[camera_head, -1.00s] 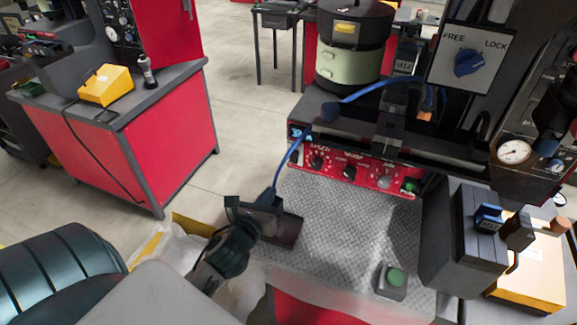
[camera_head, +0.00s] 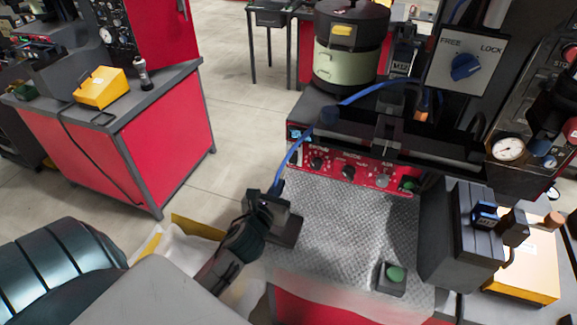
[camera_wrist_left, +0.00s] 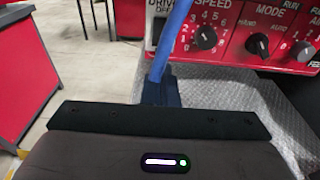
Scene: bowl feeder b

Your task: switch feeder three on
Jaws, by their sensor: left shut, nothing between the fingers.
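A red control panel (camera_head: 345,166) with dark knobs fronts the bowl feeder (camera_head: 351,45); I cannot read a feeder number. In the left wrist view, the panel (camera_wrist_left: 270,42) shows a speed knob (camera_wrist_left: 205,37) and a mode knob (camera_wrist_left: 257,44). The DRIVE label is at its left end, partly covered by the blue hose (camera_wrist_left: 172,45); the drive switch is not clear. My left gripper (camera_head: 275,204) is shut and empty, in front of and below the panel's left end, apart from it. Its fingertips are hard to make out. My right gripper is not in view.
A patterned metal deck (camera_head: 345,225) lies before the panel, with a green button box (camera_head: 392,278) near its front. A dark box (camera_head: 455,235) stands at right. A FREE/LOCK selector (camera_head: 466,66) is above right. A blue hose (camera_head: 365,92) runs down from the feeder.

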